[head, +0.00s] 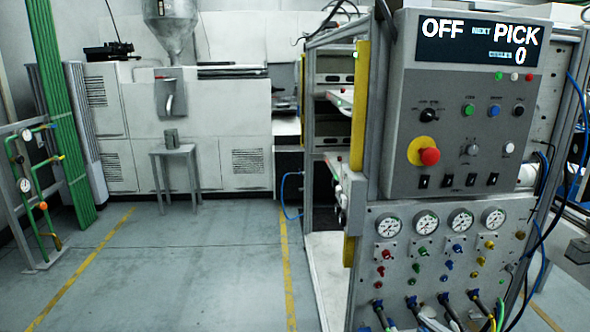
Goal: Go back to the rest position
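Neither of my grippers shows in the head view, so I cannot see whether they are open or shut. A grey control box (455,145) stands close on the right. Its dark display (480,43) reads OFF and PICK in large letters, with a 0 below. A red mushroom button (429,156) on a yellow disc is on the box's front.
Below the box is a panel with several gauges (461,221), valves and hoses. A metal frame (310,130) with shelves stands behind it. Green pipes (60,110) stand left. The floor (195,265) is clear.

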